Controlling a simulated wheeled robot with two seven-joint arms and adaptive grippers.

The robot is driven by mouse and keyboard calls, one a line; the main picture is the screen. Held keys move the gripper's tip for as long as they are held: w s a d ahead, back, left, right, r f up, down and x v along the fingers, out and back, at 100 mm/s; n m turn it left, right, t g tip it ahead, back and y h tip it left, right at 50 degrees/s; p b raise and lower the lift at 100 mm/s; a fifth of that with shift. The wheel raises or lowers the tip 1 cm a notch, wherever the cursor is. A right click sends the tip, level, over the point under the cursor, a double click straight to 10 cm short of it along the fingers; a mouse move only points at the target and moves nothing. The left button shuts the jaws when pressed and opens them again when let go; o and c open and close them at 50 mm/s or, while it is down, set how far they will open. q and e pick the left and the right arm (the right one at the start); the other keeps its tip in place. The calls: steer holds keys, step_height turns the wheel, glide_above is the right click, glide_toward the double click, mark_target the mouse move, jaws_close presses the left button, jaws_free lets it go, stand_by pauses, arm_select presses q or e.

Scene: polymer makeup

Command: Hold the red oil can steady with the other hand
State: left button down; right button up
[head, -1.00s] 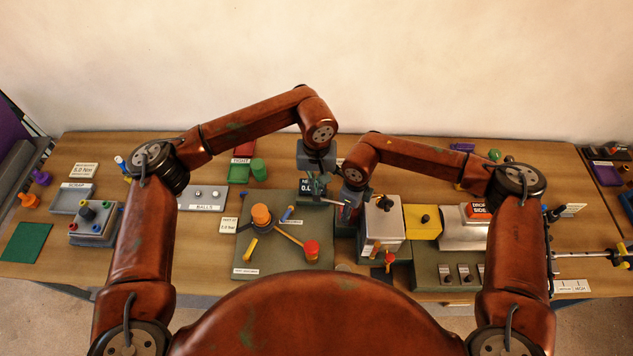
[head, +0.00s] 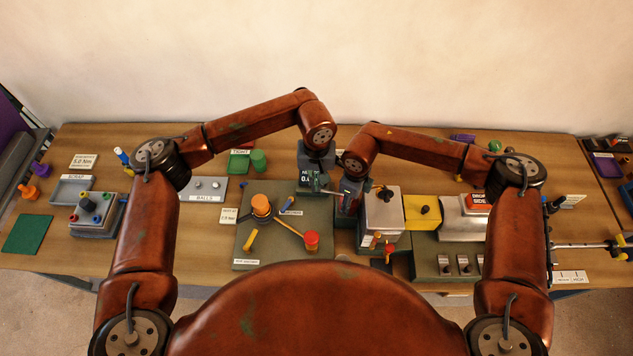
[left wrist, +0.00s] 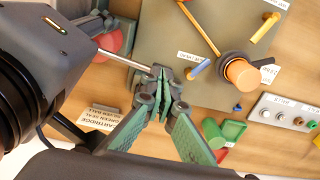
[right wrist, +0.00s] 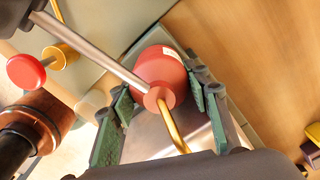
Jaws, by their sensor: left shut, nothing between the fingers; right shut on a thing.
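Part of the red can also shows in the left wrist view (left wrist: 116,38), beside my right gripper's dark housing. My left gripper (left wrist: 162,75) is shut and empty. Its tips are at the end of a thin metal rod (left wrist: 125,59) that reaches towards the can; I cannot tell whether they touch it. In the head view my left gripper (head: 318,185) is close to the right hand, and the can is mostly hidden.
The green plate (head: 250,210) with orange, yellow and red knobs lies left of the hands. A silver box (head: 382,212) and a yellow block (head: 422,212) stand to the right.

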arm_select(q)
steer(key=shift+f, duration=1.3)
steer(key=shift+r, duration=3.55)
steer(key=shift+r, duration=0.1)
steer(key=shift+r, duration=0.6)
steer(key=shift+f, duration=4.2)
steer(key=shift+r, duration=3.5)
